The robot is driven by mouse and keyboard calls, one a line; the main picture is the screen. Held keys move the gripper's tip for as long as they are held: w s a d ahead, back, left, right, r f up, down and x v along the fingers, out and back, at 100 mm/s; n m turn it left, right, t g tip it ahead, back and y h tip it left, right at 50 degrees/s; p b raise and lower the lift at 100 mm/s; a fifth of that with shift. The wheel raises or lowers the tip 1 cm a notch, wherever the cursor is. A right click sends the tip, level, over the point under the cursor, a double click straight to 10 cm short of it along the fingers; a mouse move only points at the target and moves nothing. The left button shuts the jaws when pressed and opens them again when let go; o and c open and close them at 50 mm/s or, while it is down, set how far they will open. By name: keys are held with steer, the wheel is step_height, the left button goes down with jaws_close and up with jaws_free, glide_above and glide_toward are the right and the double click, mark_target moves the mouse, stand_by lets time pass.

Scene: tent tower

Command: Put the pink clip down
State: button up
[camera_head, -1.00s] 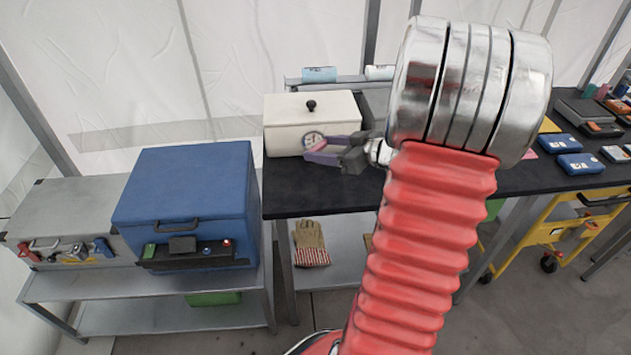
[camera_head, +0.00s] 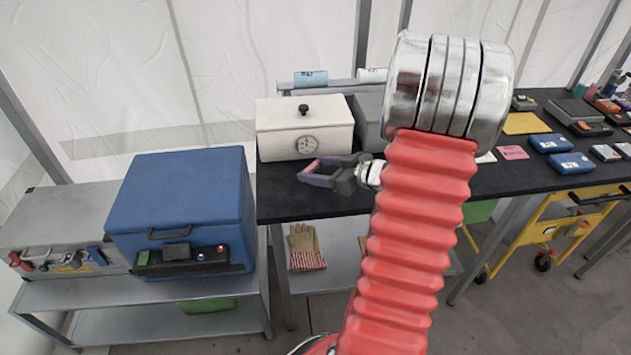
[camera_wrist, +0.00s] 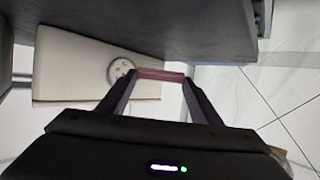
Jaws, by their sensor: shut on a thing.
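My gripper (camera_head: 318,172) is over the black table (camera_head: 300,205), in front of the white box. In the wrist view, its two dark fingers (camera_wrist: 160,82) are apart with the pink clip (camera_wrist: 160,75) spanning between their tips. In the head view only a small pinkish part of the clip (camera_head: 309,169) shows at the fingertips. I cannot tell from the head view how high the clip is above the table.
A white box (camera_head: 305,128) with a black knob and a round dial stands behind my gripper. A blue cool box (camera_head: 185,195) stands on a lower shelf at left. Blue cases (camera_head: 572,163) and a pink card (camera_head: 512,152) lie on the table at right. The table's front left is clear.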

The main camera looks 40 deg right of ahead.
mark_target(317, 187)
steer(key=shift+f, duration=0.1)
steer(key=shift+f, duration=1.95)
steer(key=o, duration=1)
steer(key=shift+f, duration=0.1)
steer(key=shift+s+d+r, duration=0.1)
steer(key=shift+s+r, duration=0.1)
steer(key=v, duration=1.1)
steer(key=shift+s, duration=0.25)
